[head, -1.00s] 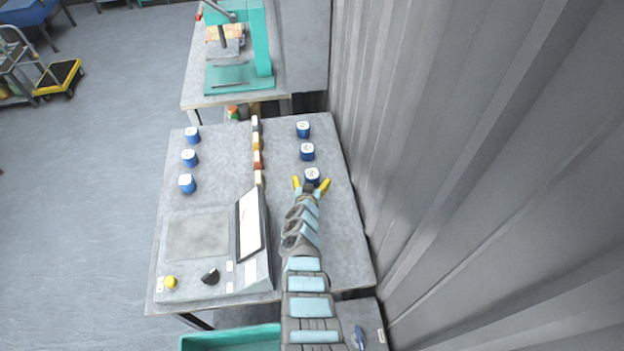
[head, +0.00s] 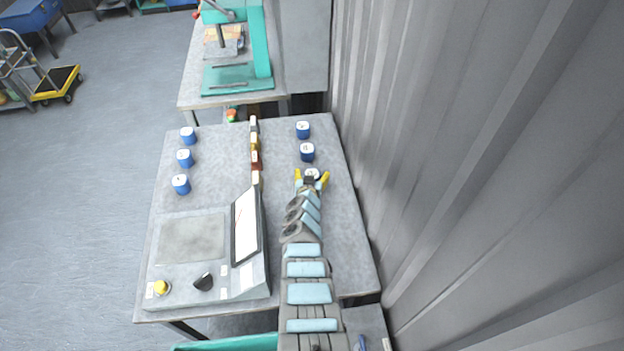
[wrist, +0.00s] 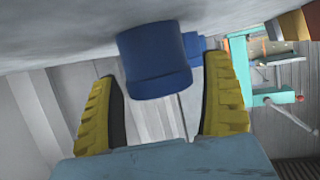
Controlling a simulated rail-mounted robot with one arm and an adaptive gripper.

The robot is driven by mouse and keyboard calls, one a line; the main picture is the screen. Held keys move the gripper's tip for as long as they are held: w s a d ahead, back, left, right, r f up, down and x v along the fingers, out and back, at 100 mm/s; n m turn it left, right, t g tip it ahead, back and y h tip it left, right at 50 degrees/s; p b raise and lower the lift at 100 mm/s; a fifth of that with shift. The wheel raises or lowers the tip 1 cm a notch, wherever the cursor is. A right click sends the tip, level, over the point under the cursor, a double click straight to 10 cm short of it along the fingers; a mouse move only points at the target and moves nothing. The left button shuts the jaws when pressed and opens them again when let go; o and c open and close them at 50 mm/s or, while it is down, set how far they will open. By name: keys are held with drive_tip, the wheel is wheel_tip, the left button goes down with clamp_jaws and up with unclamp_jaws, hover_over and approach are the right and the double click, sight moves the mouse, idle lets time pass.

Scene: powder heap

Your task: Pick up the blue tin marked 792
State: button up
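Several blue tins with white tops stand on the grey table. Three are in a left column, at the back (head: 188,136), middle (head: 185,158) and front (head: 181,185). Three are in a right column: the back tin (head: 303,130), the middle tin (head: 307,152) and the front tin (head: 312,174). Their markings are too small to read. My gripper (head: 312,179) is at the right front tin, its yellow fingers apart on either side. The wrist view, which looks upside down, shows this blue tin (wrist: 154,62) between the open fingers (wrist: 161,70), with visible gaps.
A row of small coloured containers (head: 255,150) runs between the tin columns. A console with a tilted screen (head: 246,225) fills the table's (head: 338,240) front left. A corrugated wall (head: 440,180) rises close on the right. A teal machine (head: 258,50) stands on another table behind.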

drive_tip(key=c, duration=1)
drive_tip(key=shift+r, duration=0.1)
drive_tip(key=shift+r+p, duration=0.55)
drive_tip(key=shift+p, duration=0.15)
wheel_tip(320, 180, up, 3)
drive_tip(key=p, duration=0.3)
drive_tip(key=shift+s, duration=0.15)
drive_tip(key=shift+w+d+r+p+v, duration=0.15)
drive_tip(key=shift+d+r+p+v, duration=0.3)
drive_tip(key=shift+p+v, duration=2.2)
drive_tip(key=shift+w+d+r+p+v, duration=0.1)
drive_tip(key=shift+d+r+p+v, duration=0.3)
drive_tip(key=shift+p+v, duration=2.15)
drive_tip(key=shift+w+d+r+p+v, duration=0.15)
drive_tip(key=shift+d+r+p+v, duration=0.25)
drive_tip(key=shift+p+v, duration=2.25)
